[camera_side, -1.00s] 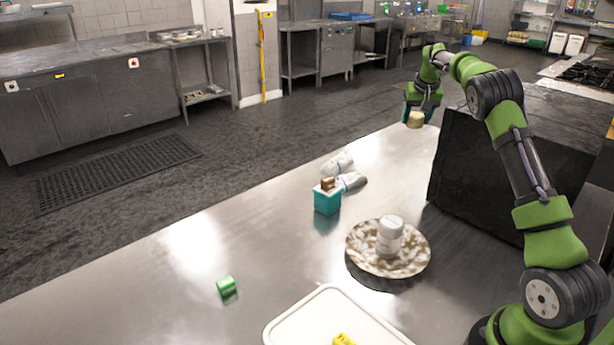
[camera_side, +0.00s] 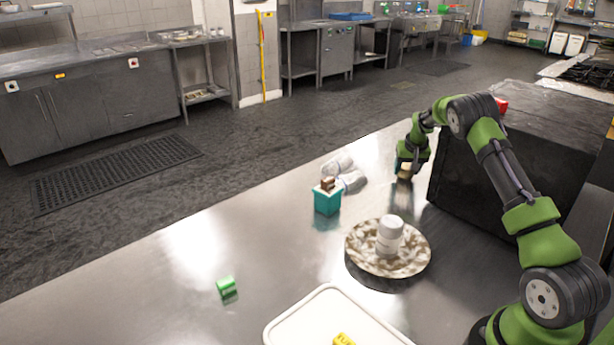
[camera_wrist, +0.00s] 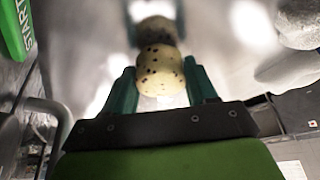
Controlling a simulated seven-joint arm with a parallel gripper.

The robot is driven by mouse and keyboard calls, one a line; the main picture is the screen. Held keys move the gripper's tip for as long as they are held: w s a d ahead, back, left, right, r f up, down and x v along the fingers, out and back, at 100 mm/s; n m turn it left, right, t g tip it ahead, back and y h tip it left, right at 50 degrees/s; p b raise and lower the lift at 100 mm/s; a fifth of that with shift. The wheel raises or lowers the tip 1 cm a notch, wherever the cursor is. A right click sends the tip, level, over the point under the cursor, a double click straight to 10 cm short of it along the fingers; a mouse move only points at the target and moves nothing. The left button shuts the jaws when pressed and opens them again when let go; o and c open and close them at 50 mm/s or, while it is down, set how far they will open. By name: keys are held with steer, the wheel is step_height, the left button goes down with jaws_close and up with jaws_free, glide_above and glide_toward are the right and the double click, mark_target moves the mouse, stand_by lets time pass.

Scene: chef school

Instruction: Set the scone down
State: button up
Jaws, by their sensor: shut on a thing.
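The scone (camera_wrist: 160,70) is pale and round with dark specks. My gripper (camera_side: 405,172) is shut on it, with one green finger on each side in the wrist view (camera_wrist: 160,88). In the side view the scone (camera_side: 405,171) is partly hidden by the gripper and is low over the far part of the metal table (camera_side: 190,265). In the wrist view its reflection shows in the shiny tabletop close against it. I cannot tell whether the scone touches the table.
A large black box (camera_side: 490,180) stands close to the right of my gripper. Pale rounded items (camera_side: 345,175) and a teal container (camera_side: 327,199) lie to the left. A patterned plate (camera_side: 365,260) bears stacked white pieces (camera_side: 390,235). A white tray (camera_side: 290,318) and green block (camera_side: 226,285) are nearer.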

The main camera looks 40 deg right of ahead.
steer(key=shift+f, duration=0.2)
steer(key=shift+f, duration=0.15)
steer(key=o, duration=1)
steer(key=shift+o, duration=0.2)
